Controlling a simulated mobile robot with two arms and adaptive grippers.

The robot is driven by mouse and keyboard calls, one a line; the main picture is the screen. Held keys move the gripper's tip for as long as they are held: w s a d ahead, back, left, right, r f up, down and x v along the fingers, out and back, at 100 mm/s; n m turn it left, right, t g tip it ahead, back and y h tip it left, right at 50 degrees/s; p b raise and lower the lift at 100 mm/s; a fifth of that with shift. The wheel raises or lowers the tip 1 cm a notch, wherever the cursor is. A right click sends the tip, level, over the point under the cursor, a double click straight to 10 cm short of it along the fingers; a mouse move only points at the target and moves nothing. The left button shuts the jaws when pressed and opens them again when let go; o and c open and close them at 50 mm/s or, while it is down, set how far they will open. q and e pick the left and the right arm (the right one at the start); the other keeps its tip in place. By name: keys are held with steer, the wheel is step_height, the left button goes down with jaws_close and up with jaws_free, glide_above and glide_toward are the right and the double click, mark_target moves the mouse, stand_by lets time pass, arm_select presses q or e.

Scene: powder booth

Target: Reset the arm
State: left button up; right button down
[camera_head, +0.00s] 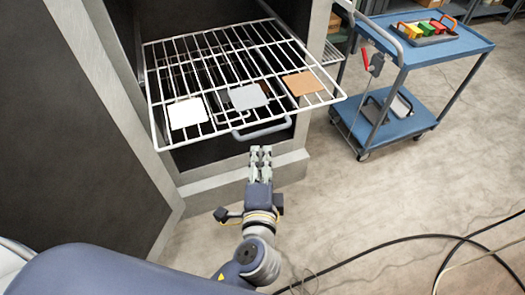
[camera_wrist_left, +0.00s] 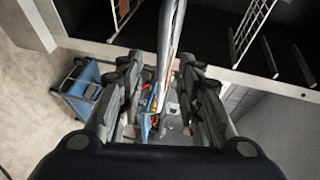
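My left gripper (camera_head: 261,156) is in the head view, just in front of the pulled-out white wire rack (camera_head: 215,45), below and near its grey handle (camera_head: 262,131). In the left wrist view the left gripper's fingers (camera_wrist_left: 160,100) are apart with nothing held between them. A grey bar runs past beyond the fingertips in that view; I cannot tell whether it touches them. On the rack lie a white plate (camera_head: 187,113), a grey plate (camera_head: 247,97) and a brown plate (camera_head: 303,83). My right gripper is not in view.
The rack extends from a dark cabinet (camera_head: 148,235) with a grey frame. A blue two-shelf cart (camera_head: 405,128) stands at the right with coloured items in a tray on top. Black cables (camera_head: 400,240) lie on the floor at lower right. The floor between is clear.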

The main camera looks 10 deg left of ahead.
arm_select(q)
steer(key=shift+s, duration=0.2)
stand_by(0.4)
step_height(320, 180, down, 20)
steer(key=s+d+g+h, duration=0.1)
steer(key=g+h, duration=0.1)
steer(key=g, duration=0.2)
steer(key=s+a+f+n+g, duration=0.15)
steer(key=s+f, duration=0.25)
steer(key=f, duration=0.5)
steer(key=s+a+f+n+g, duration=0.1)
steer(key=s+a+f+g, duration=0.2)
steer(key=f, duration=0.5)
steer(key=s+a+f+n+g, duration=0.2)
steer(key=s+f, duration=0.4)
steer(key=s, duration=0.3)
steer(key=s+a+f+n+g, duration=0.2)
steer(key=s+a+f+n, duration=0.2)
steer(key=s, duration=0.5)
steer(key=s+a+f+n+g+h, duration=0.1)
steer(key=s+a+f+n, duration=0.3)
steer(key=s+f, duration=0.4)
steer(key=shift+s+a+f+g, duration=0.35)
steer(key=shift+s+g, duration=0.2)
steer(key=shift+s, duration=0.35)
